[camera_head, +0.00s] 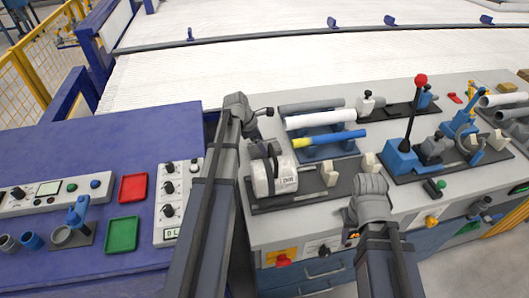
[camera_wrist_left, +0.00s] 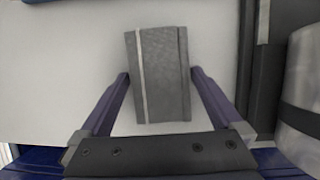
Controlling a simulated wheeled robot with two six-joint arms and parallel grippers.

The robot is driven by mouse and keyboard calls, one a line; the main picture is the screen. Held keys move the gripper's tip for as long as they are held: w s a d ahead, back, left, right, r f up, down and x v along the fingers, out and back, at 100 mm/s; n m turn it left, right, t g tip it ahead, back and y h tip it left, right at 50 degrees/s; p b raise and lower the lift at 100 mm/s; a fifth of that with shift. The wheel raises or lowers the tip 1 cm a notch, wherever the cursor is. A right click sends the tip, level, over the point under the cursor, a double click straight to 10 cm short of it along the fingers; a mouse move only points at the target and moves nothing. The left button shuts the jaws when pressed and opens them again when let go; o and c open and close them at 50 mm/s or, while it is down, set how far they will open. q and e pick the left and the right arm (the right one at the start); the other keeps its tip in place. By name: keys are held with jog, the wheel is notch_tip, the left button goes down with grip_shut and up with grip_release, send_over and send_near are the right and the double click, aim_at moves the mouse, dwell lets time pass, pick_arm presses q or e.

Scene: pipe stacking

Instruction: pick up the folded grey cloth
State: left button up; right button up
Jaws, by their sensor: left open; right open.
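The folded grey cloth (camera_wrist_left: 170,90) lies on a pale worktop in the left wrist view, a flat rectangle with a light stripe along its left side. My left gripper (camera_wrist_left: 160,74) is open, with one finger on each side of the cloth and a gap to each; I cannot tell its height above the worktop. In the head view I cannot make out the cloth, and my left arm covers part of the worktop edge. My right gripper (camera_head: 350,236) is open, near the front edge of the grey bench, partly hidden by its own wrist.
A white cylindrical machine (camera_head: 272,177) on a dark base stands right of my left arm. Pipes (camera_head: 320,119) lie on a blue rack behind it. A red-knobbed lever (camera_head: 411,115) stands upright farther right. A blue table (camera_head: 60,150) with red and green trays is left.

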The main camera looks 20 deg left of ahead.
pick_arm(q)
jog(key=shift+c, duration=0.2)
jog(key=c, duration=1.1)
jog(key=shift+o, duration=0.2)
jog(key=shift+r, duration=0.1)
notch_tip(320, 180, up, 10)
jog(key=p, duration=1)
jog(key=o, duration=0.8)
jog(key=c, duration=0.6)
